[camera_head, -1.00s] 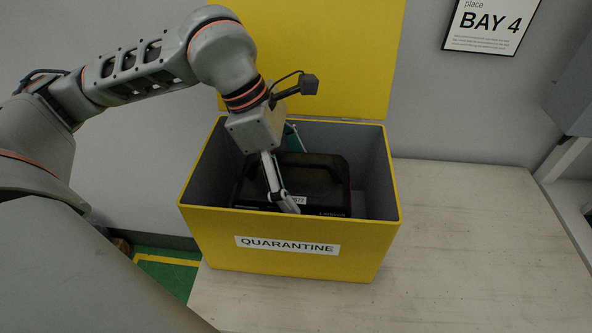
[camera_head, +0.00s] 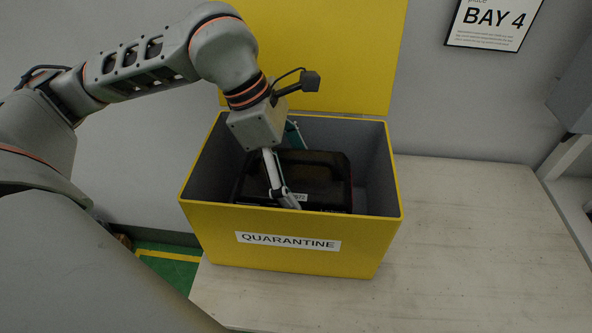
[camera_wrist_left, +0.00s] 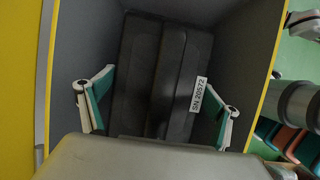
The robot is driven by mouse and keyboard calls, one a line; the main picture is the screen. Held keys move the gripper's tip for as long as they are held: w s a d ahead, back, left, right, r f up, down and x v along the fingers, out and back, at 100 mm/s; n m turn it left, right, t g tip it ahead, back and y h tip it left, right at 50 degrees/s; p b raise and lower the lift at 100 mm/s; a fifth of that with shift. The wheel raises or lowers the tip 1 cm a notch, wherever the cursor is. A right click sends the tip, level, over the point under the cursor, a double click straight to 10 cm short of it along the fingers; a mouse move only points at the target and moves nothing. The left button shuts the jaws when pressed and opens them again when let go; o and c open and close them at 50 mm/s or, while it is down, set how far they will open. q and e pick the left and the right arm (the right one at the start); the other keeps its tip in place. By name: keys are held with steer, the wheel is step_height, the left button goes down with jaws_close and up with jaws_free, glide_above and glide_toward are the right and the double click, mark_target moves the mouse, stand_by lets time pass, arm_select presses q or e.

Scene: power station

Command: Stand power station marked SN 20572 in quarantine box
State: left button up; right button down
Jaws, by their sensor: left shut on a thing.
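The black power station (camera_head: 325,175) is inside the yellow quarantine box (camera_head: 225,240), upright as far as I can see, its lower part hidden by the front wall. Its white label reads SN 20572 in the left wrist view (camera_wrist_left: 198,94); the head view shows only part of that label. My left gripper (camera_head: 283,185) reaches down into the open box and is shut on the power station. In the left wrist view its two fingers (camera_wrist_left: 158,112) lie at either side of the black body. Whether the station touches the box floor is hidden. My right gripper is not in view.
The box's yellow lid (camera_head: 325,50) stands open at the back. The pale table (camera_head: 470,240) is clear to the right of the box. A BAY 4 sign (camera_head: 492,22) hangs on the wall. Grey walls of the box surround the station closely, with a gap on its right.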

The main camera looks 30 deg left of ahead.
arm_select(q)
steer(key=shift+w+f, duration=0.1)
steer(key=shift+f, duration=0.1)
stand_by(0.6)
steer(key=o, duration=1.9)
steer(key=shift+s+f, duration=0.2)
steer(key=shift+f, duration=0.05)
steer(key=v, duration=1.2)
steer(key=shift+r, duration=0.2)
